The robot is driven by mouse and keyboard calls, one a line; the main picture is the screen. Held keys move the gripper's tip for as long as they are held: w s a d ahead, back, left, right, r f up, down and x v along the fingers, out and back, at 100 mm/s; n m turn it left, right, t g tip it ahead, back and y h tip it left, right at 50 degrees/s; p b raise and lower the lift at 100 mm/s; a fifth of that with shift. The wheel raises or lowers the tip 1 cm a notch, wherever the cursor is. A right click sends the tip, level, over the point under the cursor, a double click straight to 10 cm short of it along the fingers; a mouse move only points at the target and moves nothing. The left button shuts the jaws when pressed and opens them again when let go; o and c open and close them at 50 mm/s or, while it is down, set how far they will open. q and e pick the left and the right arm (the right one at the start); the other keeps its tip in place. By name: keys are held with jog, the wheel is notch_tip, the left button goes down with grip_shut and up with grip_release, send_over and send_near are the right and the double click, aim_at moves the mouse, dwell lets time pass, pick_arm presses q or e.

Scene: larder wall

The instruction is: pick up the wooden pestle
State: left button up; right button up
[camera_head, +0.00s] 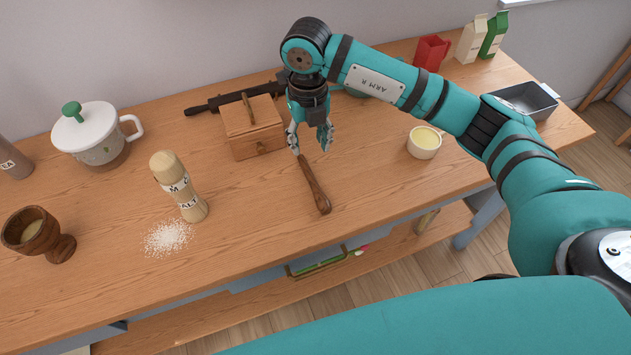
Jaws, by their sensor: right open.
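The wooden pestle (316,190) lies on the wooden counter, its thick end toward the front edge and its thin end toward the back. My right gripper (311,149) points down, open, close above the thin far end of the pestle. I cannot tell whether its fingers touch the pestle. Nothing shows between its fingers except the counter and perhaps the pestle's tip. My left gripper is out of view.
A wooden box (254,127) stands just left of my right gripper. A cream bowl (424,142) is to the right. A salt mill (180,187) stands by spilled salt (168,238). A wooden goblet (38,235) and a lidded white pot (92,135) are left.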

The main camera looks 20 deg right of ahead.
aim_at(307, 169)
notch_tip(307, 169, down, 3)
jog(key=shift+w+f+p, duration=0.1)
jog(key=shift+w+p, duration=0.05)
jog(key=shift+p, duration=0.15)
jog(key=shift+f, duration=0.55)
jog(key=shift+a+f+p, duration=0.1)
jog(key=shift+f+p, duration=0.15)
jog(key=shift+p, duration=0.1)
notch_tip(307, 169, down, 5)
jog(key=shift+w+a+r+p, duration=0.1)
jog(key=shift+a+r+p, duration=0.05)
jog(key=shift+p, duration=0.75)
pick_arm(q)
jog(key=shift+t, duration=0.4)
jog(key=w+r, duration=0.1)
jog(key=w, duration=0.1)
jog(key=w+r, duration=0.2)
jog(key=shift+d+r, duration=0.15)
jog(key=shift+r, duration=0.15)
pick_arm(e)
grip_shut()
